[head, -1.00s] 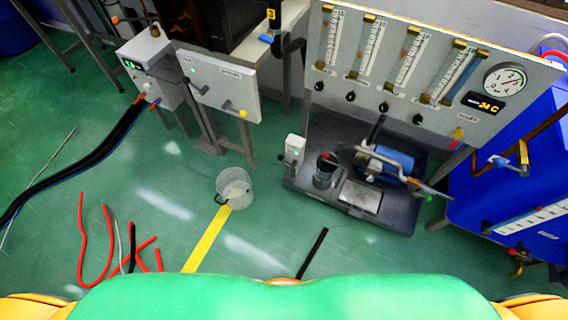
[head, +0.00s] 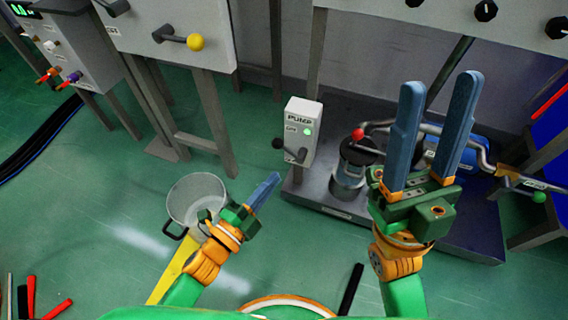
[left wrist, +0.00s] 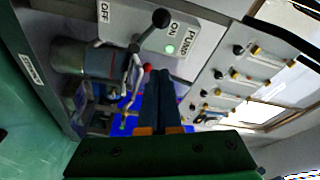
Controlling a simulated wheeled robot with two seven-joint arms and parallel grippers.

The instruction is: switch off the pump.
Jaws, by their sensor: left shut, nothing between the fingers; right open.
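The pump switch box (head: 302,128) is a small white box labelled PUMP, with a lit green lamp and a lever ending in a black knob (head: 278,143). In the left wrist view the box (left wrist: 203,30) shows OFF and ON labels; its black knob (left wrist: 161,18) lies between them, nearer ON. My left gripper (head: 276,177) is shut and empty, below and left of the box, apart from the lever in the head view. Its fingers (left wrist: 167,72) show closed in the left wrist view. My right gripper (head: 438,88) is open and empty, in front of the pump rig.
A clear bucket (head: 196,198) stands on the floor left of my left gripper. A red-knobbed lever (head: 358,134) is right of the switch box. A white panel with a yellow-knobbed handle (head: 195,42) is at upper left.

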